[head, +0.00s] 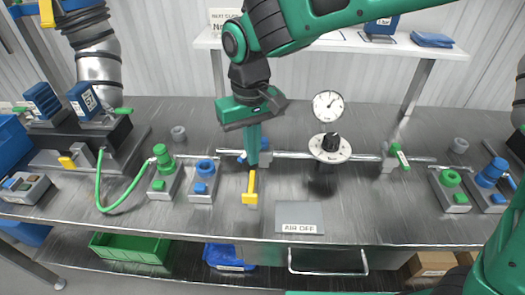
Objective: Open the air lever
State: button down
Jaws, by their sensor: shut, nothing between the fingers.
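A yellow lever (250,188), which looks like the air lever, hangs toward the front of the bench from a valve on the silver pipe. The blue valve body (267,149) is partly hidden behind my gripper. My green gripper (253,164) points down, shut and empty, right at the lever's upper end. I cannot tell whether its tips touch the lever. A grey plate (299,213) in front right of the lever reads AIR OFF.
A pressure gauge (328,106) and black knob (331,143) stand right of my gripper. Blue (203,178) and green (162,170) fittings stand to the left, near a green hose (117,208). A white shelf (350,43) is behind. The bench front between lever and plate is clear.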

aim_at(242, 155)
jog(key=shift+w+a, duration=0.1)
jog(key=shift+a, duration=0.4)
jog(key=shift+w+a, duration=0.6)
jog(key=shift+a, duration=0.35)
jog(key=shift+w, duration=0.1)
jog(key=shift+w+a, duration=0.7)
jog(key=shift+w, duration=0.2)
